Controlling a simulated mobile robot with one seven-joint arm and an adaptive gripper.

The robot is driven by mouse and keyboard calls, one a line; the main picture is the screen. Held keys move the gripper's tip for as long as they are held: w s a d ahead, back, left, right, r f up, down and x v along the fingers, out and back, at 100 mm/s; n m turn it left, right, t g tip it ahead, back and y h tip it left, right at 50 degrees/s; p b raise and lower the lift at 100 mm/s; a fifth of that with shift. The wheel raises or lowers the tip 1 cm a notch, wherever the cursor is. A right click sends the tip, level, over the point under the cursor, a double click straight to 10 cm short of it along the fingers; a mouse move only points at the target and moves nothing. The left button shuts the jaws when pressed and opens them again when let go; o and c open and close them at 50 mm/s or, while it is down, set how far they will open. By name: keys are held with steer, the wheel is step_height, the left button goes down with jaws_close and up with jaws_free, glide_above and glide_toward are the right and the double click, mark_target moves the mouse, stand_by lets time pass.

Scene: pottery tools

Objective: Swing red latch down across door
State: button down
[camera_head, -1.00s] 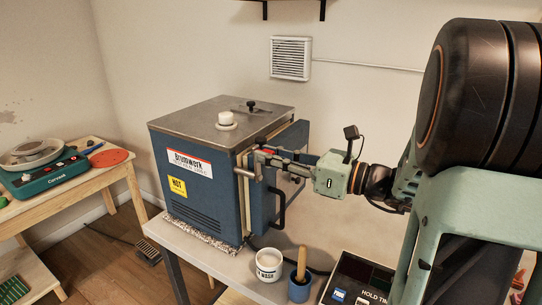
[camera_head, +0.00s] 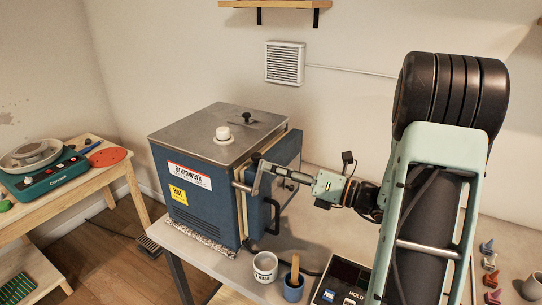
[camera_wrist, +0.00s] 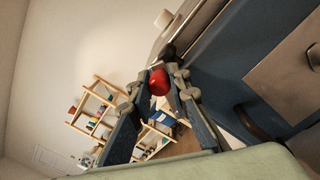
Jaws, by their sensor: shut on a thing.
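The blue kiln (camera_head: 190,212) stands on a grey bench, its door (camera_head: 284,196) on the right-hand face. My gripper (camera_head: 264,170) is at the upper part of the door's front edge. In the wrist view, a round red knob (camera_wrist: 159,82) sits between the fingertips of my gripper (camera_wrist: 162,84), which are shut on it. I take it for the latch's end. In the head view the fingers hide the knob, and the latch's angle is hard to tell. The door lies close against the kiln body; whether it is fully shut is unclear.
A white cup (camera_head: 265,267) and a blue pot with a wooden tool (camera_head: 293,287) stand on the bench below the door. A dark control box (camera_head: 345,282) is nearby. A black door handle (camera_head: 274,217) sticks out below my gripper. A wooden table (camera_head: 115,175) is at left.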

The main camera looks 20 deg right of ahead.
steer(key=m+p, duration=0.1)
steer(key=w+d+m+p, duration=0.1)
steer(key=m, duration=0.1)
steer(key=shift+f, duration=0.4)
steer(key=shift+w+d+f+m+t+p, duration=0.2)
steer(key=shift+f+m, duration=0.7)
steer(key=shift+m, duration=0.7)
steer(key=shift+w+d+f+m+t, duration=0.1)
steer(key=shift+w+d+f+m, duration=0.25)
steer(key=shift+f+m, duration=0.9)
steer(key=shift+w+d+f+m+t+p, duration=0.1)
steer(key=shift+w+d+f+m, duration=0.3)
steer(key=shift+m, duration=1.55)
steer(key=shift+s+a+f, duration=0.2)
steer(key=c, duration=1.8)
jaws_free()
